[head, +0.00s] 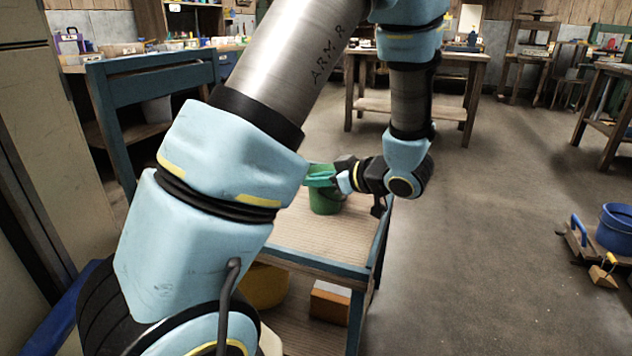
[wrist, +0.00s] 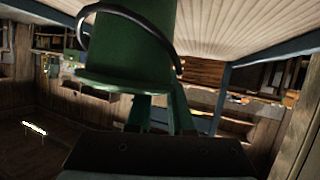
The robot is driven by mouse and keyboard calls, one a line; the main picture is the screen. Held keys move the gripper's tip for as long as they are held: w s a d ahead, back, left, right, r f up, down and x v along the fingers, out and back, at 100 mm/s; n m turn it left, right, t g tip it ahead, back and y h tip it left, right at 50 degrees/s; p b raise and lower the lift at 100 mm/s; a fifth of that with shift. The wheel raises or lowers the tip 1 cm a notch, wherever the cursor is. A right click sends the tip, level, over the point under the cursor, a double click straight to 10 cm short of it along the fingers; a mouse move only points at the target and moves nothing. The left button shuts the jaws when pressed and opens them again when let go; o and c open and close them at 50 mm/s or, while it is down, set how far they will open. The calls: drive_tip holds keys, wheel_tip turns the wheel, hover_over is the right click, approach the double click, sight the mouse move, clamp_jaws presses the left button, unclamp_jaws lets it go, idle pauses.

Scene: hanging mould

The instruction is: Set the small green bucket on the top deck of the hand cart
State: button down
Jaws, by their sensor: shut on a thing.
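The small green bucket (head: 327,199) is upright at the top deck (head: 322,240) of the hand cart. I cannot tell whether its base touches the deck. My gripper (head: 320,177) comes in from the right, shut on the bucket near its rim. In the wrist view, which is upside down, the bucket (wrist: 135,45) shows its wide rim and dark wire handle, with the ribbed deck (wrist: 240,25) around it. The green fingers (wrist: 160,108) reach its rim. The bucket's base is out of the wrist frame, and my arm covers the deck's left part in the head view.
Below the deck, a yellow container (head: 264,286) and an orange-brown box (head: 330,301) sit on the lower shelf. A blue bucket (head: 614,228) stands on a low platform at right. A workbench (head: 445,105) stands behind the cart.

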drive_tip(key=c, duration=0.8)
unclamp_jaws()
drive_tip(key=shift+s+d+r, duration=0.1)
drive_tip(key=shift+r, duration=0.05)
drive_tip(key=p+v, duration=0.2)
drive_tip(key=v, duration=0.9)
drive_tip(key=shift+s+d+p, duration=0.25)
drive_tip(key=shift+p, duration=0.15)
